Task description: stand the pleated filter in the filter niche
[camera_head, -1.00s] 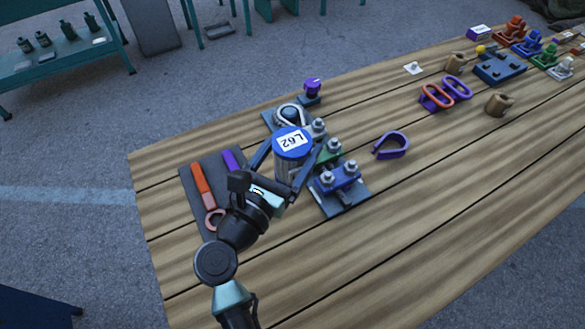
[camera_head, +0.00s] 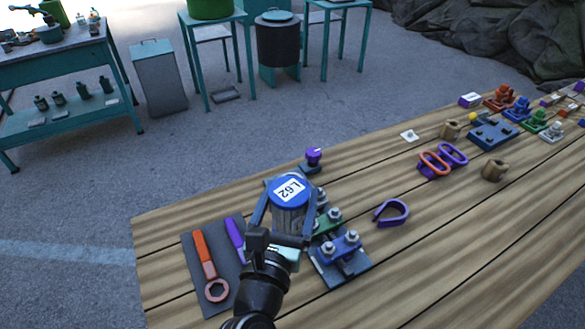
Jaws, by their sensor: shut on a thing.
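The pleated filter (camera_head: 289,194) is a short cylinder with a blue top cap and a white label reading L62; its pale pleated side shows below the cap. My gripper (camera_head: 283,222) is shut on it, with one dark finger on each side. The filter is upright or slightly tilted toward the camera, in front of the clamp board (camera_head: 345,277). I cannot tell how high it is above the table. I cannot make out the filter niche in this view.
Left of the gripper, a dark mat holds an orange wrench (camera_head: 208,262) and a purple tool (camera_head: 235,238). A purple knob (camera_head: 313,157) stands behind, a purple hook (camera_head: 391,212) to the right. Chain links (camera_head: 441,160) and coloured blocks lie farther right. The table's right front is clear.

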